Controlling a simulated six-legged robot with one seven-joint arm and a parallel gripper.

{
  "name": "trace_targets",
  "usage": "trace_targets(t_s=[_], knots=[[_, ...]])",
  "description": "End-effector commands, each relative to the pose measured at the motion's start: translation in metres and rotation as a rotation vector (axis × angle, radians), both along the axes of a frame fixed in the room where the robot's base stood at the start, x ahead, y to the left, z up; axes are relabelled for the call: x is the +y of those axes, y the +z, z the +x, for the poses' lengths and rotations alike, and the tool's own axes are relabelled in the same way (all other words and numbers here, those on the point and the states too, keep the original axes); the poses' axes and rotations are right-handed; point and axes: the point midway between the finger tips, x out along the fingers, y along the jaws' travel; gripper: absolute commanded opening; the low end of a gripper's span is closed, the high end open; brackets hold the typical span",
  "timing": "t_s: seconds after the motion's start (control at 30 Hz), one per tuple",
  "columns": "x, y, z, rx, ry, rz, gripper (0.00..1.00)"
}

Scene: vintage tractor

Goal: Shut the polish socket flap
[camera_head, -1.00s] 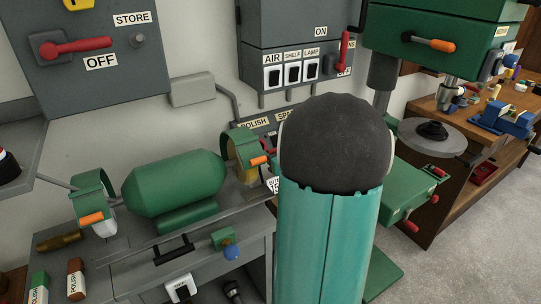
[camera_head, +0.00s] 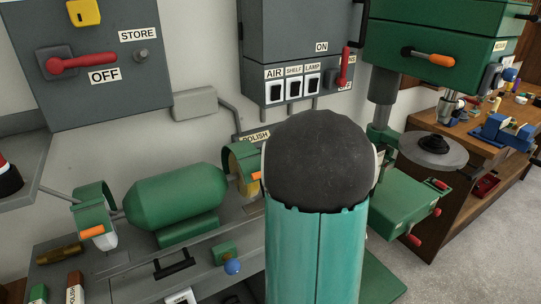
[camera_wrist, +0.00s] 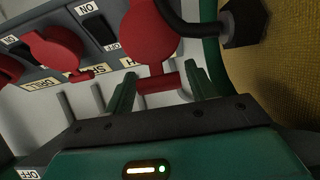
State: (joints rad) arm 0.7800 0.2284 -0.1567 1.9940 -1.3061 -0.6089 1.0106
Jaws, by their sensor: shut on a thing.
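The polish socket flap (camera_wrist: 150,42) is a red rounded cover with a narrow tab, in the upper middle of the wrist view. Its tab lies between the two green fingers of my gripper (camera_wrist: 160,88), which is shut on it. Part of the label beside it is hidden; only an "H" shows. I cannot tell the flap's exact angle, and its socket is hidden. In the head view the POLISH label (camera_head: 255,137) shows on the socket panel, left of my arm. My arm hides the gripper and flap there.
More red flaps (camera_wrist: 55,48) and black switches sit beside it. A black cable and nut (camera_wrist: 243,22) and a yellowish wheel (camera_wrist: 275,75) are close on the right. In the head view a green polishing machine (camera_head: 177,197) stands left; a drill press (camera_head: 440,40) stands right.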

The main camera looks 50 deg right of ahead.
Motion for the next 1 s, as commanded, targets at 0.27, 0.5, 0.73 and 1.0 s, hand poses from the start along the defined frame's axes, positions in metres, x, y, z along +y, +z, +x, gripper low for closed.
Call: trace_targets(t_s=[0.27, 0.5, 0.73, 1.0], knots=[[-0.004, 0.001, 0.024, 0.003, 0.008, 0.002, 0.15], [-0.006, -0.002, 0.038, 0.119, 0.018, 0.04, 0.14], [-0.01, -0.008, 0.05, 0.241, 0.014, 0.076, 0.14], [-0.015, -0.015, 0.06, 0.277, 0.011, 0.089, 0.15]])
